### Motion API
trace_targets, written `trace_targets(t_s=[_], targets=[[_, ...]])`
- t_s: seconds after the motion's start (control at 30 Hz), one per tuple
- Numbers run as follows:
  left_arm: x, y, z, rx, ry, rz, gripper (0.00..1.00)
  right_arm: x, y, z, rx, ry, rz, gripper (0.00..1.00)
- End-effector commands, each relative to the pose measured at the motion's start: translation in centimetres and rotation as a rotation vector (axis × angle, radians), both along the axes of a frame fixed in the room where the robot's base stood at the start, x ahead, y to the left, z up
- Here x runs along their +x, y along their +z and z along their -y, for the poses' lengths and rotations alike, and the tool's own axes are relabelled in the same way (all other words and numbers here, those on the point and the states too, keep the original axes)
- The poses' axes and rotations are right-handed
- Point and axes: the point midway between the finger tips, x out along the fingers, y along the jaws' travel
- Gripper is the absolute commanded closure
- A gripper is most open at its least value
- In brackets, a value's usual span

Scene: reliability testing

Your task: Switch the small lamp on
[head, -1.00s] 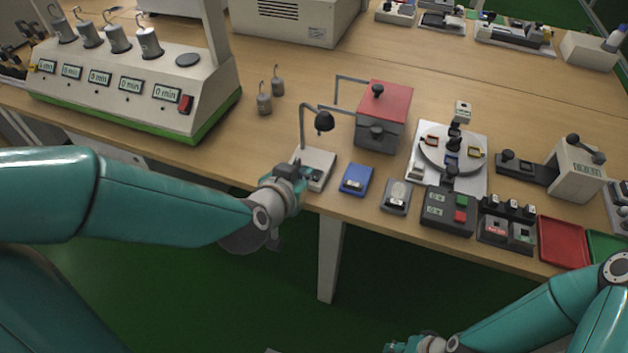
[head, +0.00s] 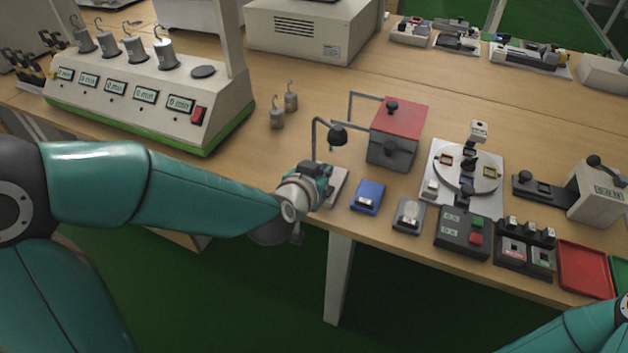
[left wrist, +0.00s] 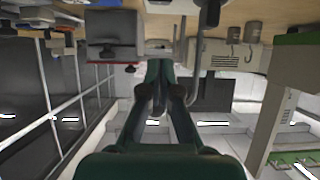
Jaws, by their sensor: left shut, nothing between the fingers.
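The small lamp has a dark shade (head: 338,135) on a thin bent grey post, above a pale base (head: 338,186) near the table's front edge. My left gripper (head: 321,170) is shut and empty, at the base's left part and in front of the post. It hides much of the base, and I cannot tell whether it touches it. In the left wrist view, which is upside down, the shut fingers (left wrist: 160,66) show beside the lamp's post and dark shade (left wrist: 210,12). The lamp's switch cannot be made out. My right gripper is outside the views.
A blue device (head: 367,196) and a grey device (head: 408,215) lie right of the lamp. A red-topped box (head: 398,122) stands behind. Small hooked weights (head: 277,117) stand behind left. A large timer unit (head: 150,95) fills the left.

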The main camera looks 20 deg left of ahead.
Motion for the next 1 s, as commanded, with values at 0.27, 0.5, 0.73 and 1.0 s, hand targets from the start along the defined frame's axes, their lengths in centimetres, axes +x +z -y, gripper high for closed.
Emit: trace_targets(t_s=[0.27, 0.5, 0.73, 1.0], targets=[[3.0, -3.6, 0.1, 0.001, 0.000, -0.003, 1.00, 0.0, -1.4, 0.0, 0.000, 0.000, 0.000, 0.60], [2.6, -5.4, 0.1, 0.000, -0.001, -0.001, 1.00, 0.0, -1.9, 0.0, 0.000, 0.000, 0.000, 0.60], [2.5, -5.5, 0.1, 0.000, -0.001, 0.001, 1.00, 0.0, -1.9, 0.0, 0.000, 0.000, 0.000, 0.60], [2.6, -5.3, 0.2, 0.001, -0.001, -0.016, 1.00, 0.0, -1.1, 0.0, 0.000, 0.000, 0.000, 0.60]])
